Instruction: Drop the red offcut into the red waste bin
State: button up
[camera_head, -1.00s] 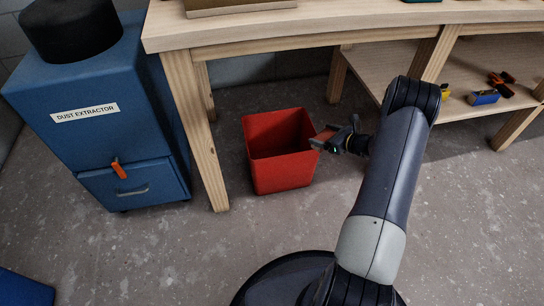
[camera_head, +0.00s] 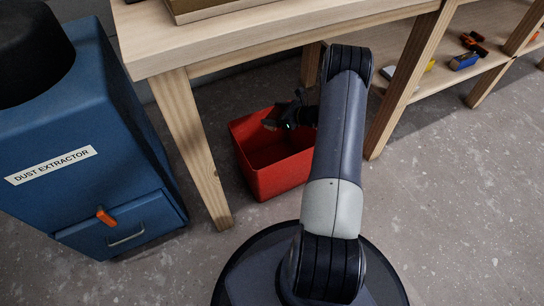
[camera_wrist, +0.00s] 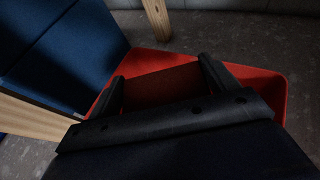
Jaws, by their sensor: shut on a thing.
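The red waste bin (camera_head: 277,181) stands open-topped on the floor under the workbench, left of my arm. My gripper (camera_head: 280,119) is over the bin's opening, towards its back. In the wrist view, my gripper (camera_wrist: 163,85) has a finger on each side of the dark red offcut (camera_wrist: 160,86) and is shut on it. The bin's red rim (camera_wrist: 272,78) surrounds the gripper in that view. The offcut is hard to make out against the bin in the head view, and the bin floor is partly in shadow.
The blue dust extractor (camera_head: 85,150) stands left of the bin. A wooden bench leg (camera_head: 195,150) is close to the bin's left side, and another leg (camera_head: 408,80) is at right. A low shelf (camera_head: 431,84) holds small tools. Open floor lies at right.

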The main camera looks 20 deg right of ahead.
jog(key=shift+f+b, duration=0.9)
jog(key=shift+f, duration=1.45)
jog(key=o, duration=0.9)
jog(key=shift+r, duration=0.1)
jog(key=p+v, duration=0.3)
jog(key=v, duration=0.7)
jog(key=shift+s+d+r, duration=0.15)
jog(key=shift+s+d, duration=0.05)
jog(key=shift+s, duration=0.1)
